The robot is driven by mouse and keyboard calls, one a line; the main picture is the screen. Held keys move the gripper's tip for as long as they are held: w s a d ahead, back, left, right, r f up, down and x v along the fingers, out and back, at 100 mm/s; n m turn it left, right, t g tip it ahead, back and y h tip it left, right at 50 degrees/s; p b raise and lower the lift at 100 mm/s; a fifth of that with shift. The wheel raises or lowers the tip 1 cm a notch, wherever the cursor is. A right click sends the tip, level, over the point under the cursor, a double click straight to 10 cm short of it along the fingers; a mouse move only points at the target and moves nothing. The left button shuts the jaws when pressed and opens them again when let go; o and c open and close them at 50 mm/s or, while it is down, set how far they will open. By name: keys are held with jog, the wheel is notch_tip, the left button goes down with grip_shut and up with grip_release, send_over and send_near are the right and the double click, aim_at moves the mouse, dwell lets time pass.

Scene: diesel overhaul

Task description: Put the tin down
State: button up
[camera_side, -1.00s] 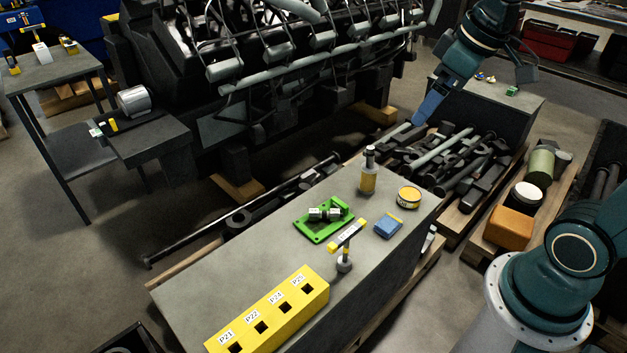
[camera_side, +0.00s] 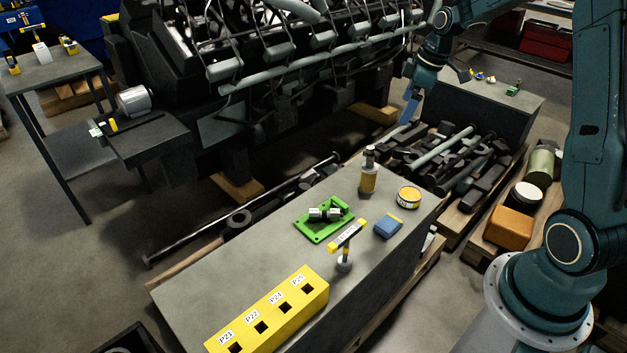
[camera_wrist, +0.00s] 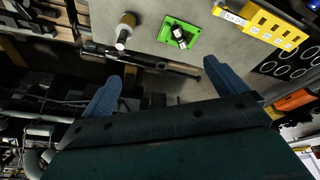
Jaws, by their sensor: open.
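The tin (camera_side: 409,196), round and yellow with a pale lid, stands upright on the grey bench top (camera_side: 215,277), near its far right corner. I cannot make it out in the wrist view. My gripper (camera_side: 411,109) is above and behind the bench's far end, over the area of the dark engine parts, well apart from the tin. In the wrist view its two blue fingers (camera_wrist: 163,84) are spread wide with nothing between them.
Near the tin are a bottle (camera_side: 368,178), a blue sponge-like block (camera_side: 388,227) and a green tray (camera_side: 322,232). The engine (camera_side: 270,75) stands behind. Bare bench lies left of the tray.

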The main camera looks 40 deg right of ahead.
jog(key=n+y, duration=0.1)
jog(key=n, duration=0.1)
send_over(410, 194)
jog(key=a, duration=0.3)
notch_tip(410, 194, down, 13)
jog(key=s+d+f, duration=0.1)
jog(key=d+f, duration=0.2)
jog(key=f, duration=0.3)
jog(key=s+d+f+n+y, duration=0.1)
jog(key=s+d+f, duration=0.1)
jog(key=f, duration=0.5)
jog(key=shift+s+d+f, duration=0.25)
jog(key=shift+d, duration=0.65)
jog(key=shift+f, duration=0.1)
jog(key=shift+x, duration=4.2)
jog(key=shift+w+a, duration=0.1)
jog(key=shift+w, duration=0.1)
jog(key=shift+x, duration=2.5)
